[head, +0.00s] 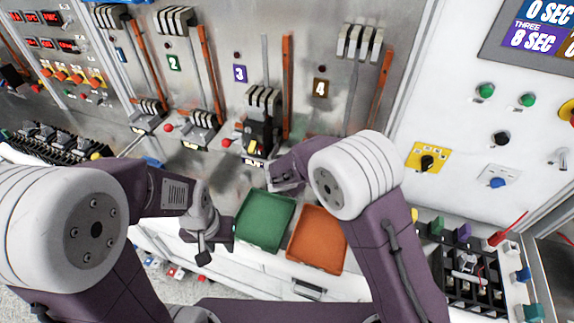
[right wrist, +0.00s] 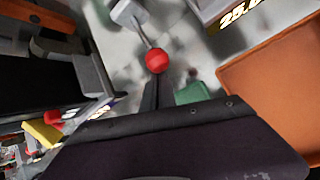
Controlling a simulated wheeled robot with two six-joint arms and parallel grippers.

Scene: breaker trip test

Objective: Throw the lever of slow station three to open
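Station three is marked by a purple plate with a 3 (head: 239,73) on the grey panel. Its grey pole block (head: 262,98) sits lower than the upper blocks of stations two and four, with a black and yellow mechanism below it. A red ball knob (head: 227,142) stands at its lower left. My right gripper (head: 283,182) is just below this mechanism, partly hidden by its own arm. In the right wrist view a red ball (right wrist: 157,60) on a metal stem is beside a dark finger; contact is unclear. My left gripper (head: 204,245) hangs left of the green tray, away from the levers.
A green tray (head: 264,222) and an orange tray (head: 317,238) lie below the panel. Stations two (head: 174,63) and four (head: 320,88) flank station three. A white control panel (head: 470,130) and a display reading THREE 8 SEC (head: 530,35) are at the right.

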